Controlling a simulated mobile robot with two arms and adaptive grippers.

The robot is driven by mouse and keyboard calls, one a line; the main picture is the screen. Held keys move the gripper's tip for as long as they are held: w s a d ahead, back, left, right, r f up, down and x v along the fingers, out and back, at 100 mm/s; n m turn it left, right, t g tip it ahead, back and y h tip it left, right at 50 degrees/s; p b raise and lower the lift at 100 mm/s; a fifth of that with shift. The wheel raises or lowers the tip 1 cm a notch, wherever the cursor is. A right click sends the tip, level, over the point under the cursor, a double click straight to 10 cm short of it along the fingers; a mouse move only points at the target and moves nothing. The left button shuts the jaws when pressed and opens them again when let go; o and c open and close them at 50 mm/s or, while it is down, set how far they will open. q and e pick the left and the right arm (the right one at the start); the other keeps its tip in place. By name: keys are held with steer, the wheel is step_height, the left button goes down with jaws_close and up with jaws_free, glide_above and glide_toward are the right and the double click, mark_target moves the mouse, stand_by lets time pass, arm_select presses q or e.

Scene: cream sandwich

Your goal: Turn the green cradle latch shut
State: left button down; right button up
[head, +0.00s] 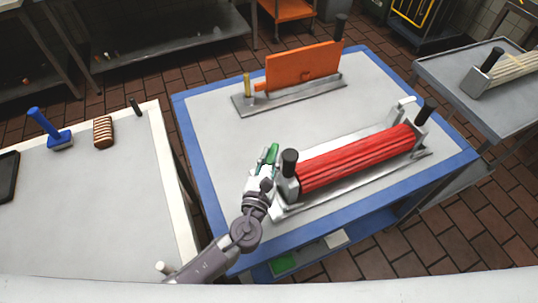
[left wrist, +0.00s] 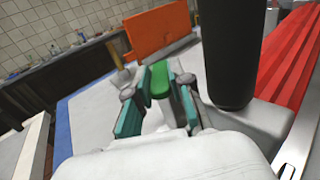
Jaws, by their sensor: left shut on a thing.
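The green cradle latch (head: 272,153) is at the left end of the cradle, beside a black upright handle (head: 289,162). The cradle (head: 384,172) holds a red ribbed roller (head: 356,158). My left gripper (head: 262,173) is at the latch. In the left wrist view the green latch (left wrist: 159,80) stands between the two teal-padded fingers of the left gripper (left wrist: 157,98), and its lower part is hidden. The fingers are shut on it. The black handle (left wrist: 228,50) stands just right of the fingers. My right gripper is not in view.
An orange board (head: 303,67) stands in a metal holder (head: 300,99) at the back of the blue-edged table (head: 222,140). A side table (head: 130,190) at left bears a blue-handled tool (head: 50,130) and a brush (head: 103,131). A grey cart (head: 510,105) stands at right.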

arm_select(q)
steer(key=shift+r, duration=0.1)
stand_by(0.3)
steer(key=c, duration=1)
jaws_free()
steer(key=shift+c, duration=0.2)
steer(key=shift+s, duration=0.25)
steer(key=v, duration=0.7)
steer(key=shift+s, duration=0.2)
steer(key=shift+a, duration=0.2)
